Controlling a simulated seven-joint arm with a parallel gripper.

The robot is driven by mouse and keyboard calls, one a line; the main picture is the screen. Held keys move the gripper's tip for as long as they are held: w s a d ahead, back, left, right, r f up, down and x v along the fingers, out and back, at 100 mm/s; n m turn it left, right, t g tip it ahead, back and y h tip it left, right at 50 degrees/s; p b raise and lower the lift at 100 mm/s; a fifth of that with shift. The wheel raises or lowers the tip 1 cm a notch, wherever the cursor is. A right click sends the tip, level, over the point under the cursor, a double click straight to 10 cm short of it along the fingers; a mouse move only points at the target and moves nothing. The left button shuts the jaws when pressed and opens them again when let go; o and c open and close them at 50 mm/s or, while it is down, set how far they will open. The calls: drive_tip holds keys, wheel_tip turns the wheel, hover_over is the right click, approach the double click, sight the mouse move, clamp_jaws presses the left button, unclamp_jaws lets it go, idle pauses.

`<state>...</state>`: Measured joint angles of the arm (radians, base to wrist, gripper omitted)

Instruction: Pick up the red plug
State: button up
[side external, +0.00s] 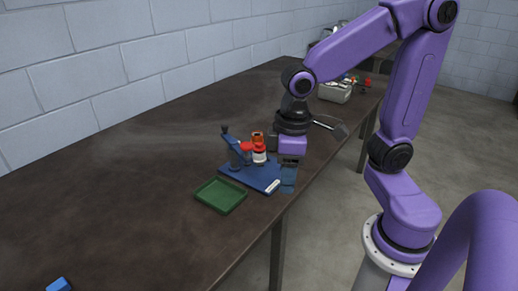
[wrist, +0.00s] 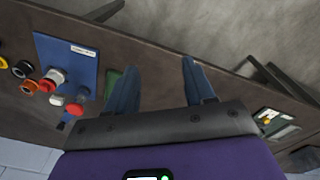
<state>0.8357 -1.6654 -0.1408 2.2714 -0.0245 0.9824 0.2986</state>
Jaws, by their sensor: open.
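Several small parts stand on and beside a blue board (side external: 240,175), which also shows in the wrist view (wrist: 62,52). In the side view a red-topped piece (side external: 246,147) stands next to a white piece with a red top (side external: 259,152). In the wrist view a round red piece (wrist: 75,110) lies beyond the board's lower edge. I cannot tell which red piece is the plug. My gripper (wrist: 158,64) is open and empty, its blue fingers apart. In the side view it points down just right of the board (side external: 288,182); its fingers show no contact with any part.
A green tray (side external: 221,195) lies in front of the board. A dark-headed tool (side external: 330,124) lies behind my gripper, and a grey bin (side external: 335,92) with coloured parts stands farther back. The table's front left is mostly bare; its edge runs close to my gripper.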

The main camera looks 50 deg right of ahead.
drive_tip(key=w+d+r+m, duration=0.2)
drive_tip(key=w+m, duration=0.5)
drive_tip(key=w, duration=0.4)
drive_tip(key=m+h, duration=0.1)
drive_tip(key=m, duration=1.6)
hover_over(259, 144)
drive_tip(key=a, duration=0.2)
drive_tip(key=f, duration=0.5)
drive_tip(key=d+f, duration=0.1)
drive_tip(key=f, duration=0.5)
drive_tip(key=d+f, duration=0.1)
drive_tip(key=f, duration=0.5)
drive_tip(key=shift+w+f, duration=0.1)
drive_tip(key=shift+f, duration=0.05)
clamp_jaws()
